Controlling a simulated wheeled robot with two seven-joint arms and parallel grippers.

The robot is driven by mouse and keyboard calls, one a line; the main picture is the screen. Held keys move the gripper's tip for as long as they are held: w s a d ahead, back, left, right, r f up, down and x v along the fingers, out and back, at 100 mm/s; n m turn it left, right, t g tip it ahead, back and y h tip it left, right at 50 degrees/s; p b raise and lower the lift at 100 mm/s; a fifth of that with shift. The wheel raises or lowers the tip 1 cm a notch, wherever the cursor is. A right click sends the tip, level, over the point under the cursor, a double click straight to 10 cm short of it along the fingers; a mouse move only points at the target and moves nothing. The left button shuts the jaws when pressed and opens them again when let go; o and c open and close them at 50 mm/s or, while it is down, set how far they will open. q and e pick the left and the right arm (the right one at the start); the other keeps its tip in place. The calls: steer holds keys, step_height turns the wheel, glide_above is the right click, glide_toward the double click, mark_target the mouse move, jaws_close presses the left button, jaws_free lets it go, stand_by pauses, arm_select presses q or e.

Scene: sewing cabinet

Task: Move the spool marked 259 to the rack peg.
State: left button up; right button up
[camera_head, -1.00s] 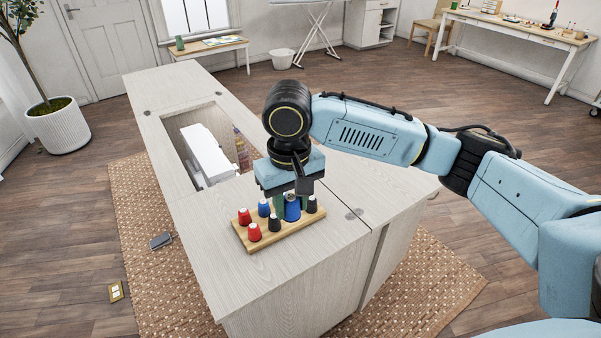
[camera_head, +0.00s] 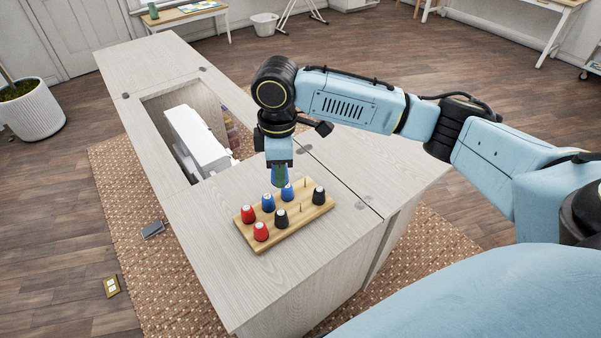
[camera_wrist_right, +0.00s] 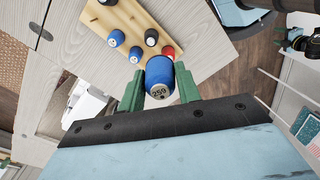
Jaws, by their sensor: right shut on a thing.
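The blue spool marked 259 (camera_wrist_right: 159,77) is between the green fingers of my right gripper (camera_wrist_right: 159,88), its numbered end facing the wrist camera. In the head view, my right gripper (camera_head: 279,177) hangs above the back edge of the wooden peg rack (camera_head: 262,241), shut on the spool, which is largely hidden by the fingers. The rack holds red spools (camera_head: 261,231), blue spools (camera_head: 267,202) and black spools (camera_head: 318,195). Bare thin pegs (camera_head: 300,208) stand on its right part.
The rack sits on the pale wooden cabinet top (camera_head: 300,268). A white sewing machine (camera_head: 196,140) sits in the cabinet's opening behind it. Bare cabinet top lies in front of the rack. A dark small object (camera_head: 152,229) lies on the woven rug (camera_head: 125,190).

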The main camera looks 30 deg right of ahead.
steer(key=shift+w+d+f+n, duration=0.1)
steer(key=shift+d+f+n, duration=0.1)
steer(key=shift+n, duration=0.35)
steer(key=shift+w+d+f+n, duration=0.1)
steer(key=shift+f+n, duration=0.1)
steer(key=shift+n, duration=0.35)
steer(key=d+f+n+b, duration=0.1)
steer(key=d+f+n, duration=0.1)
steer(key=f+n, duration=0.2)
steer(key=w+d+f+n+b, duration=0.1)
steer(key=f+n, duration=0.3)
steer(key=n, duration=0.6)
steer(key=w+d+f+n+b, duration=0.1)
steer(key=d+f+n+b, duration=0.2)
steer(key=f+n, duration=0.2)
steer(key=shift+w+f+n, duration=0.1)
steer(key=shift+n, duration=1.5)
steer(key=shift+r+p, duration=0.45)
arm_select(q)
steer(key=w+f, duration=0.2)
steer(key=f, duration=0.1)
steer(key=shift+d+f, duration=0.1)
steer(key=shift+f, duration=0.15)
arm_select(e)
steer(key=shift+r, duration=0.1)
arm_select(q)
steer(key=shift+r+p, duration=0.2)
steer(key=shift+p, duration=0.2)
